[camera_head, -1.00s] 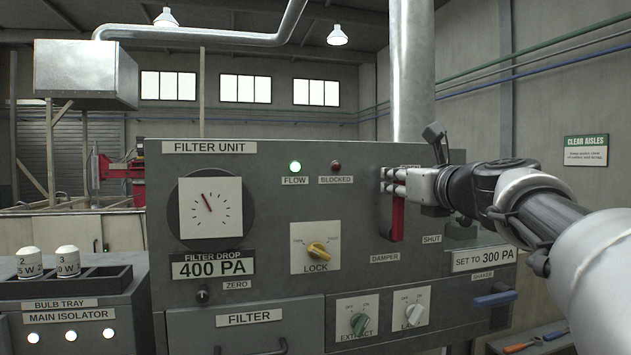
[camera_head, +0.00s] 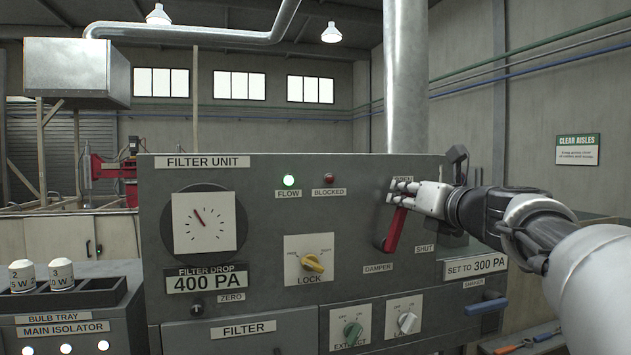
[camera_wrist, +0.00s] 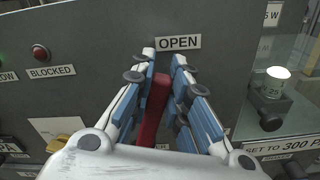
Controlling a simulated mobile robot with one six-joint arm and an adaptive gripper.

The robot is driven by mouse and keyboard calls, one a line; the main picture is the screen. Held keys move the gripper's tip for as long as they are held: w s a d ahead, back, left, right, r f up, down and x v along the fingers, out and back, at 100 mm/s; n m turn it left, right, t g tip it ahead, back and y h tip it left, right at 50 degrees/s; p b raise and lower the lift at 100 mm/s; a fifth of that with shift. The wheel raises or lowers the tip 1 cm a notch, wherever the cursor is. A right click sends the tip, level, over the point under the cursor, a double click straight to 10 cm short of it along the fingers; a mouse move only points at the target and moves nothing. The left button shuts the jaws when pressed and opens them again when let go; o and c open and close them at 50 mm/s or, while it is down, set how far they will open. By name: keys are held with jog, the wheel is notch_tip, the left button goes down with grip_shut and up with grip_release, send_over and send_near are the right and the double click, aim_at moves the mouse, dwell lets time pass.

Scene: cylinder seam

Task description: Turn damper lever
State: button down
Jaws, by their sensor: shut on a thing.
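The red damper lever (camera_head: 396,229) is on the right part of the filter unit's grey front panel. It tilts with its upper end to the right, between the OPEN label above and the SHUT label (camera_head: 424,249) at lower right. My gripper (camera_head: 402,190) is shut on the lever's upper end. In the wrist view the lever (camera_wrist: 154,108) runs between my gripper's blue-padded fingers (camera_wrist: 163,65), just below the OPEN label (camera_wrist: 179,42). The dial (camera_head: 203,222) has its needle pointing up-left, above a 400 PA plate (camera_head: 205,283). A SET TO 300 PA plate (camera_head: 475,268) is at the right.
The yellow LOCK knob (camera_head: 312,263) is left of the lever. The EXTRACT knob (camera_head: 352,333) and another knob (camera_head: 407,322) sit below. The blue shaker handle (camera_head: 486,304) sticks out at lower right. The green FLOW lamp (camera_head: 289,180) is lit.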

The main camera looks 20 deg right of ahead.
jog(key=shift+d+f+m, duration=0.1)
jog(key=shift+d+m, duration=0.3)
jog(key=shift+m, duration=0.1)
jog(key=c, duration=1.5)
grip_release()
jog(key=s, duration=0.7)
jog(key=shift+s+d, duration=0.1)
jog(key=shift+s, duration=0.2)
